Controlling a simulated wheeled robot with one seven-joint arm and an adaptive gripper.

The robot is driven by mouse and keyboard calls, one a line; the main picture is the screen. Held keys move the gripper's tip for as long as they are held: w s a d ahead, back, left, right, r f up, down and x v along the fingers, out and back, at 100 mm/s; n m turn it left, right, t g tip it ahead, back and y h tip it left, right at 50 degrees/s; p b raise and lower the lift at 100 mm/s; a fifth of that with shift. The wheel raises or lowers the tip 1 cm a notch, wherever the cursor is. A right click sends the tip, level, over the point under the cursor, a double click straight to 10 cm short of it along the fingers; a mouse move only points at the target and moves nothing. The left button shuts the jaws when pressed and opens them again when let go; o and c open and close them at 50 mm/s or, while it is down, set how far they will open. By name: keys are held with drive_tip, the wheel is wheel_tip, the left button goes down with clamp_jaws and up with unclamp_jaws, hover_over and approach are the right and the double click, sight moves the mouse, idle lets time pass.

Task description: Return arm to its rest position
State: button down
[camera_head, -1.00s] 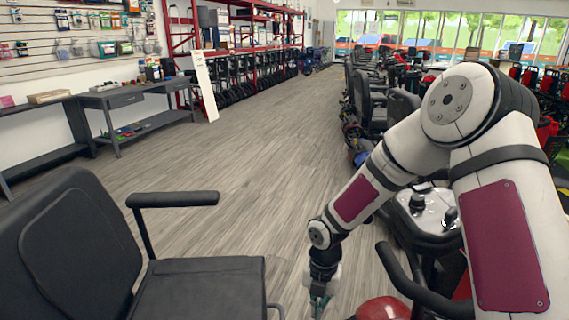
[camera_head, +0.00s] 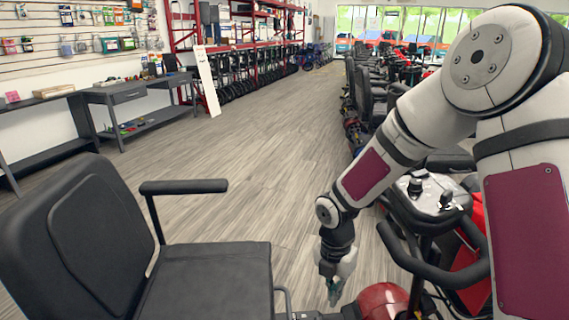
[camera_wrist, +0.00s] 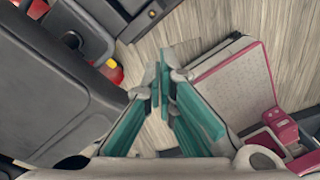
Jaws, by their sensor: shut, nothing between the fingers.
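My gripper (camera_head: 334,294) hangs fingers down at the end of my arm, above the gap between the black scooter seat and the red scooter front. In the wrist view its teal fingers (camera_wrist: 163,82) are shut, tips close together, with nothing between them. My arm is bent, its elbow high at the upper right and its forearm sloping down to the left. The gripper touches nothing that I can see.
A black scooter seat (camera_head: 205,285) with an armrest (camera_head: 184,187) stands at left. A scooter's tiller and handlebar (camera_head: 435,200) are close to my forearm at right. A red scooter shell (camera_head: 383,300) lies just right of the gripper. Bare floor (camera_head: 260,150) is clear beyond.

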drive_tip(key=s+d+r+m+h, duration=0.1)
drive_tip(key=s+d+r+m, duration=0.25)
drive_tip(key=r+m, duration=0.2)
drive_tip(key=s+d+r+m, duration=0.2)
drive_tip(key=s+r+m, duration=0.2)
drive_tip(key=r, duration=0.3)
drive_tip(key=s+d+r+m+h, duration=0.1)
drive_tip(key=s+d+r+m, duration=0.2)
drive_tip(key=r+m, duration=0.3)
drive_tip(key=s+r+m+t+y, duration=0.1)
drive_tip(key=s+r+m, duration=0.3)
drive_tip(key=s+m, duration=0.4)
drive_tip(key=s+r+m+t+y, duration=0.1)
drive_tip(key=s+r+m, duration=0.2)
drive_tip(key=s+m, duration=0.55)
wheel_tip(320, 180, up, 19)
drive_tip(key=s+n+t+p, duration=0.2)
drive_tip(key=n+t+p, duration=0.1)
drive_tip(key=p, duration=1.4)
drive_tip(key=shift+a+r+y, duration=0.2)
drive_tip(key=shift+a+y, duration=0.1)
drive_tip(key=shift+a, duration=0.1)
drive_tip(key=shift+s, duration=0.1)
